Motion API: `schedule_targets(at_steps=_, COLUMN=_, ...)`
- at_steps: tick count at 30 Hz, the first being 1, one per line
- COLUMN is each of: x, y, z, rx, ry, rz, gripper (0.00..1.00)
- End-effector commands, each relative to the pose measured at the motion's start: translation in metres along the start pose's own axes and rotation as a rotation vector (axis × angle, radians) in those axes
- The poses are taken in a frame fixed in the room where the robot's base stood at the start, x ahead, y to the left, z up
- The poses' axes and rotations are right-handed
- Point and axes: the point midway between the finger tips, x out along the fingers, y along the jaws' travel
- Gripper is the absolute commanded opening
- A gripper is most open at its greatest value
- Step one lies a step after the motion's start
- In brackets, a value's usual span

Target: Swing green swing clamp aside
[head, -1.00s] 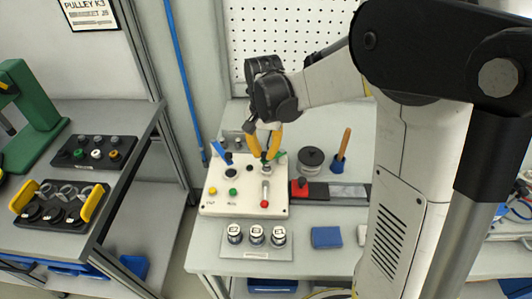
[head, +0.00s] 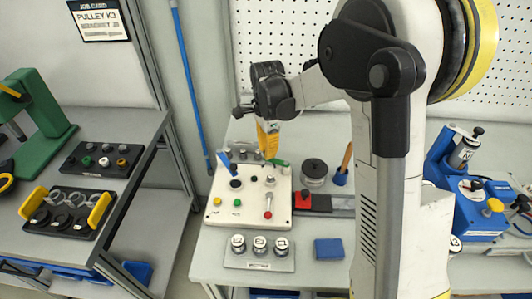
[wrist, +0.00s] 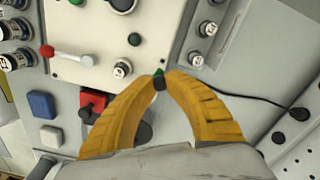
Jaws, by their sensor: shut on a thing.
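The green swing clamp (head: 281,163) is a small green arm at the back edge of the white panel (head: 250,214), right of the blue clamp (head: 224,166). My gripper (head: 270,156) reaches down onto the panel from behind, its yellow fingers at the green clamp. In the wrist view, the fingertips of my gripper (wrist: 159,77) meet around the dark end of the green clamp (wrist: 158,72). Most of the clamp is hidden by the fingers there.
The panel carries a red-tipped lever (head: 268,204) and yellow and green buttons. A red block (head: 303,201), a dark round container (head: 314,170) and a wooden-handled tool (head: 344,164) stand to its right. A metal plate with white-capped parts (head: 260,254) lies in front.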

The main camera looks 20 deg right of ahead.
Motion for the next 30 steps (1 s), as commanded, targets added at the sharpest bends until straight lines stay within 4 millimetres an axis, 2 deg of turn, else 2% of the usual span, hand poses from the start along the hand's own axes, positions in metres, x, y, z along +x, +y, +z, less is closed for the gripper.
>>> schedule_targets(at_steps=12, x=0.000, y=-0.008, z=-0.010, rx=0.197, ry=0.000, rz=0.000, gripper=0.00)
schedule_targets(at_steps=29, x=0.000, y=-0.009, z=-0.012, rx=0.227, ry=0.001, rz=0.000, gripper=0.00)
schedule_targets(at_steps=30, x=0.000, y=-0.009, z=-0.012, rx=0.227, ry=0.001, rz=0.000, gripper=0.19)
